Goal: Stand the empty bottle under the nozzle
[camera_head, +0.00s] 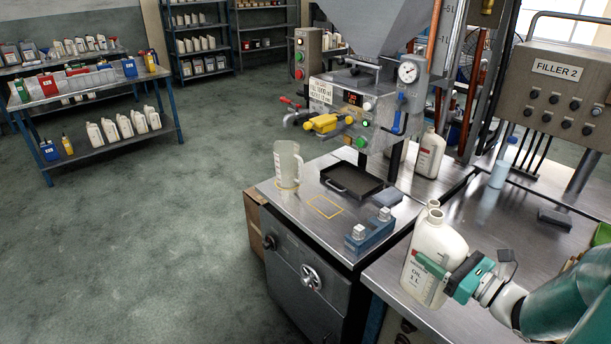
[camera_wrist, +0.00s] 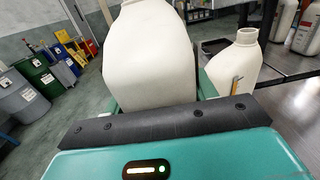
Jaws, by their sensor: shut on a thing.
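A white bottle (camera_head: 440,250) with a printed oil label is upright, or nearly so, in my gripper (camera_head: 450,275) at the near edge of the right-hand steel bench. The jaws are shut around its body, and it fills the middle of the wrist view (camera_wrist: 150,55). I cannot tell whether its base touches the bench. The filling machine (camera_head: 345,110) stands further back to the left, with a yellow valve part (camera_head: 326,123) at its front. The nozzle's outlet is not clear. A yellow outlined square (camera_head: 325,206) marks the machine's steel top.
A second white bottle (camera_wrist: 234,68) stands close behind the held one. A clear jug (camera_head: 288,165), a black tray (camera_head: 345,188) and a blue block with silver parts (camera_head: 370,234) stand around the square. Another bottle (camera_head: 429,155) stands right of the machine.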

